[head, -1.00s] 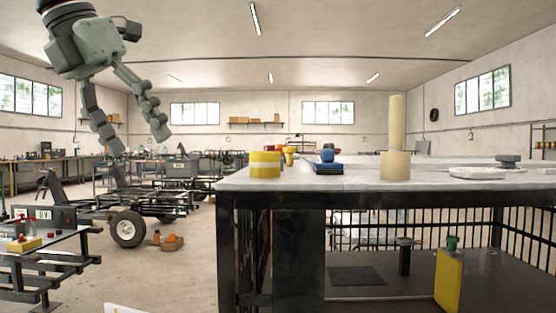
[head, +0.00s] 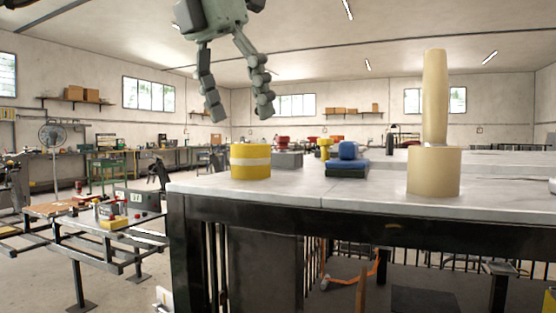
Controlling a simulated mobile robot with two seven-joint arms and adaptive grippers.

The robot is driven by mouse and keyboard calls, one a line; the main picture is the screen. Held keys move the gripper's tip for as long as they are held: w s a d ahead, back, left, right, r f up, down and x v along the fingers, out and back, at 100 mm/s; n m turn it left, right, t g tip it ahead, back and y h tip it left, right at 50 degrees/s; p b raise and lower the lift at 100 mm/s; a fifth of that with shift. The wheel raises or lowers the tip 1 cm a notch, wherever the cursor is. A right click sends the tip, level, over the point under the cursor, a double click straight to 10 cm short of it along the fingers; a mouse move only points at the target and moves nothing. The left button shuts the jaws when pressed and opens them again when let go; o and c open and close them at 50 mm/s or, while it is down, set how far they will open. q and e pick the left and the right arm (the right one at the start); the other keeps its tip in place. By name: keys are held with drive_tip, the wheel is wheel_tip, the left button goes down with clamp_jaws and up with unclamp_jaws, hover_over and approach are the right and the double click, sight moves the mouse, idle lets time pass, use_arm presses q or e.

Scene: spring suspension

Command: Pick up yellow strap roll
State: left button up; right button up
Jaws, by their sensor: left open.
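The yellow strap roll (head: 251,162) stands at the left end of the grey tabletop in the head view. It is a short cylinder with a pale band around its middle. My left gripper (head: 240,112) hangs above the roll with its fingers pointing down. Its fingers are spread open and empty, with a visible gap between them and the roll. My right gripper is not in view.
A beige cylinder with a tall post (head: 434,170) stands to the right on the tabletop (head: 330,195). A blue block (head: 347,160) sits between it and the roll. Red-topped and yellow pieces stand behind. A lower bench (head: 110,225) is at the left.

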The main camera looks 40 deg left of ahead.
sight(252, 150)
use_arm(q)
drive_tip(key=x, duration=0.7)
drive_tip(key=shift+w+a+f, duration=0.1)
drive_tip(key=shift+w+f, duration=0.05)
drive_tip(key=shift+f, duration=0.05)
drive_tip(key=c, duration=1.4)
drive_tip(key=shift+r, duration=0.1)
